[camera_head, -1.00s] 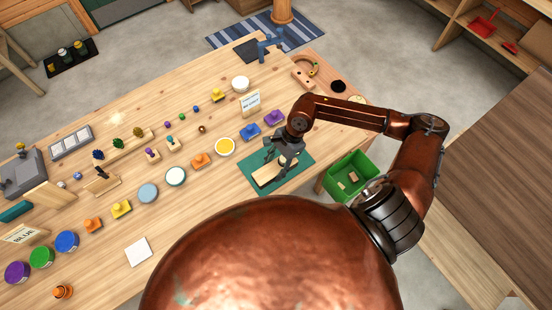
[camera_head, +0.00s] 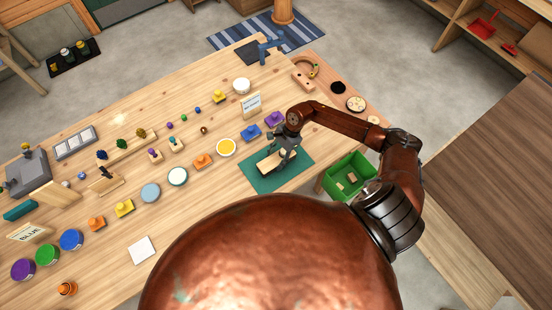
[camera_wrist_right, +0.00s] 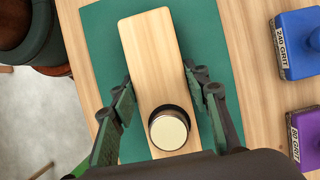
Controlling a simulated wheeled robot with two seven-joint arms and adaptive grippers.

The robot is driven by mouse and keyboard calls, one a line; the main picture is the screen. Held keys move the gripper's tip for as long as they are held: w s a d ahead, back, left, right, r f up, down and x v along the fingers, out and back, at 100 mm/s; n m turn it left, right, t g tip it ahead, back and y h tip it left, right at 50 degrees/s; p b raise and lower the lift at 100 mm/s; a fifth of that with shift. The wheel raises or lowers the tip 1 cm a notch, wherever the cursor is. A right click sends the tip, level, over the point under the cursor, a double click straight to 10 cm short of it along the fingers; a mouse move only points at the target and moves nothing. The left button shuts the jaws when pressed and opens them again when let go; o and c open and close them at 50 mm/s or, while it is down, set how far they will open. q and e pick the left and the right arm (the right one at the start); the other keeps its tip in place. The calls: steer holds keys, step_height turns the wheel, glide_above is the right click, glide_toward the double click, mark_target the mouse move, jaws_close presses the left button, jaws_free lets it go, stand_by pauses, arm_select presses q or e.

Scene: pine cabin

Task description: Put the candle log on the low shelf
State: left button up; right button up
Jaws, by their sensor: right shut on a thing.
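The candle log is a pale wooden block (camera_wrist_right: 157,60) with a round metal-rimmed candle cup (camera_wrist_right: 168,130) at its near end. In the head view the log (camera_head: 268,163) is over the green mat (camera_head: 252,182) at the bench's right part. My right gripper (camera_head: 284,150) is shut on the log, one finger on each long side, as the right wrist view (camera_wrist_right: 160,100) shows. I cannot tell whether the log touches the mat. Open wooden shelving (camera_head: 461,32) stands on the floor at the upper right. My left gripper is out of view.
A green bin (camera_head: 345,178) with small blocks stands beside the bench's right edge. Blue (camera_head: 250,132) and purple (camera_head: 275,119) sanding blocks sit just behind the mat. A red dustpan (camera_head: 484,27) is on the shelving. A brown panel (camera_head: 480,170) fills the right side.

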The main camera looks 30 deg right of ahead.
steer(key=shift+f, duration=0.1)
steer(key=o, duration=1.3)
